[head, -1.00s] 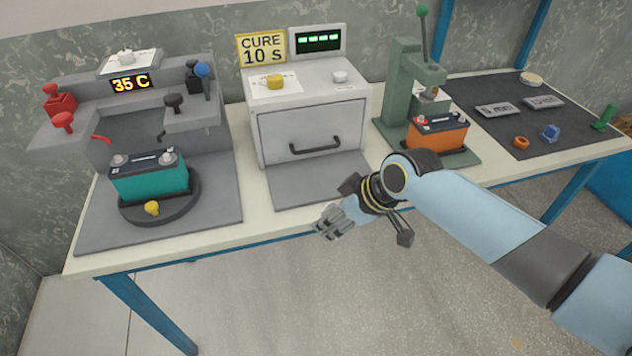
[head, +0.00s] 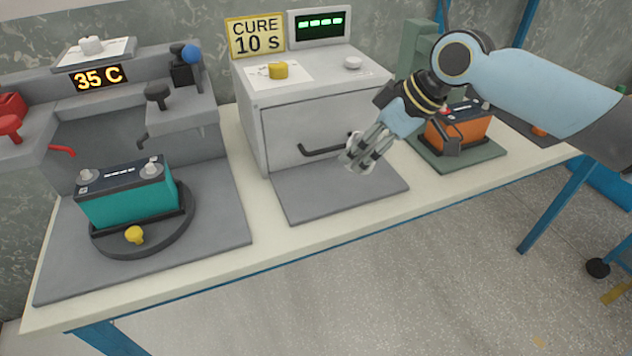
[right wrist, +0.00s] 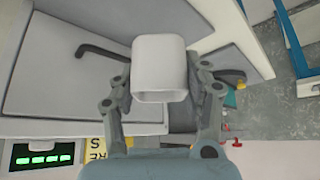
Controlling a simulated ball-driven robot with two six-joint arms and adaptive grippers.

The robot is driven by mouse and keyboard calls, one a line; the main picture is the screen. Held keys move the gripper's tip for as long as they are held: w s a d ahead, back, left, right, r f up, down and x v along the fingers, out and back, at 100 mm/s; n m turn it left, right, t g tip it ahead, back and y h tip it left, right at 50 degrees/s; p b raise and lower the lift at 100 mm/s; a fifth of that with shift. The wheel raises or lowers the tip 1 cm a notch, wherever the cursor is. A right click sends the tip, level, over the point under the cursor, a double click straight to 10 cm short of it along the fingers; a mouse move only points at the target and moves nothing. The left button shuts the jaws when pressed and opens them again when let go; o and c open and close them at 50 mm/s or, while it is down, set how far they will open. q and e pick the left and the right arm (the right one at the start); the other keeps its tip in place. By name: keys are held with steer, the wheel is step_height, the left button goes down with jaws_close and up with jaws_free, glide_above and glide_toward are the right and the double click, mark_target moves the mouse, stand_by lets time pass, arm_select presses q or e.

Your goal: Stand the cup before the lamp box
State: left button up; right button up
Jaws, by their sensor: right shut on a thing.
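The white, square-walled cup (right wrist: 160,68) is between the fingers of my right gripper in the right wrist view. My right gripper (head: 360,153) is shut on it; in the head view the fingers largely hide the cup. The gripper is in front of the lamp box (head: 305,125), near the right end of its dark door handle (head: 322,148). It appears to be above the grey mat (head: 325,197) before the box. The box door is closed, and it also shows in the right wrist view (right wrist: 65,85). My left gripper is out of view.
The grey mat is bare. A teal battery (head: 130,195) sits on a round turntable (head: 185,215) at left. An orange battery (head: 460,130) stands on a green press base (head: 475,155) at right, partly behind my right arm. A CURE 10 S sign (head: 256,37) stands behind the box.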

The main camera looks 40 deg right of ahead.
steer(key=w+a+f, duration=0.1)
steer(key=w, duration=0.1)
steer(key=w+a+f, duration=0.3)
steer(key=w+a, duration=0.1)
steer(key=shift+w+f, duration=0.25)
steer(key=shift+f, duration=0.15)
steer(key=shift+w+f, duration=0.15)
steer(key=shift+f, duration=0.1)
step_height(320, 180, down, 4)
steer(key=shift+r, duration=0.15)
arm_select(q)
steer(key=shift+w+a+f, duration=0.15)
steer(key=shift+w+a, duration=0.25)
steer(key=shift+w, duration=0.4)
arm_select(e)
steer(key=shift+f, duration=0.2)
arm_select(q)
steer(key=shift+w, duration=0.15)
arm_select(e)
steer(key=o, duration=1)
steer(key=shift+r, duration=0.1)
